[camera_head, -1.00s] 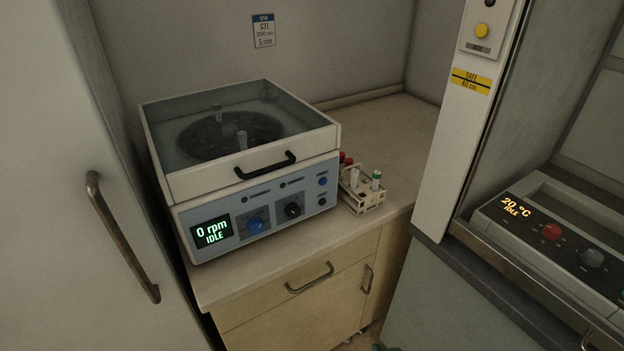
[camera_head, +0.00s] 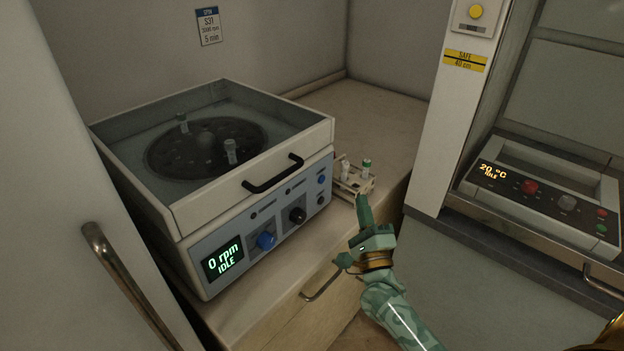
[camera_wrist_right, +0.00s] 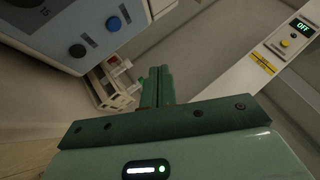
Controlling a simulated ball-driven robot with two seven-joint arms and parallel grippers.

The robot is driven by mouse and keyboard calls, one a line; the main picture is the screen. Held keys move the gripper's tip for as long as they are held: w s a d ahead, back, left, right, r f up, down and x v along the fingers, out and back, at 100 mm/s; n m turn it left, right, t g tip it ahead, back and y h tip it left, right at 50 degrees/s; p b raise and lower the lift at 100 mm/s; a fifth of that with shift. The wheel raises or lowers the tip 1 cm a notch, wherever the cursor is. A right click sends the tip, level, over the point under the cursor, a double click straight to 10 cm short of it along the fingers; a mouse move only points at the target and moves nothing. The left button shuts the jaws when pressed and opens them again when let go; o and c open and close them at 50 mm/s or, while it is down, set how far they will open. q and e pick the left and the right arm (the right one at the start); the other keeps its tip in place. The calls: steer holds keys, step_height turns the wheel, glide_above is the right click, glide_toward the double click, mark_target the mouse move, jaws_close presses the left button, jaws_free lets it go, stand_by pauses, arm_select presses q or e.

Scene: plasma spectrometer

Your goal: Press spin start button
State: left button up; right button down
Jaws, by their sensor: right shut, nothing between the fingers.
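The centrifuge (camera_head: 190,215) stands on the bench with its clear lid down. Its display (camera_head: 222,258) reads "0 rpm IDLE". Its front has a blue knob (camera_head: 266,240), a black knob (camera_head: 297,215), and at the right end a small blue button (camera_head: 321,179) above a small dark button (camera_head: 321,200). The blue button (camera_wrist_right: 114,24) and dark button (camera_wrist_right: 77,51) also show in the right wrist view. My right gripper (camera_head: 362,200) is shut and empty, right of the panel and apart from it, in front of the tube rack. My left gripper is not in view.
A tube rack (camera_head: 352,186) with several tubes stands close to the centrifuge's right side. A white pillar (camera_head: 436,130) and a fume hood holding a device reading "20 °C IDLE" (camera_head: 540,195) are at right. A cabinet door handle (camera_head: 125,285) is at left.

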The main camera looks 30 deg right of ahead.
arm_select(q)
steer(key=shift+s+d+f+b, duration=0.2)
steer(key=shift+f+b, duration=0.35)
steer(key=shift+b, duration=0.05)
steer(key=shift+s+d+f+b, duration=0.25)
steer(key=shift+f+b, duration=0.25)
steer(key=shift+b, duration=0.05)
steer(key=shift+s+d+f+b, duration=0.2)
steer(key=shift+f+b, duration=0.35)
steer(key=shift+b, duration=0.05)
arm_select(e)
glide_toward(322, 179)
steer(key=w+d+r, duration=0.3)
steer(key=w, duration=0.1)
steer(key=shift+w+d, duration=0.2)
steer(key=shift+d, duration=0.15)
steer(key=shift+w+a, duration=0.1)
steer(key=shift+w, duration=0.05)
stand_by(0.4)
steer(key=shift+w+a, duration=0.1)
steer(key=shift+w, duration=0.15)
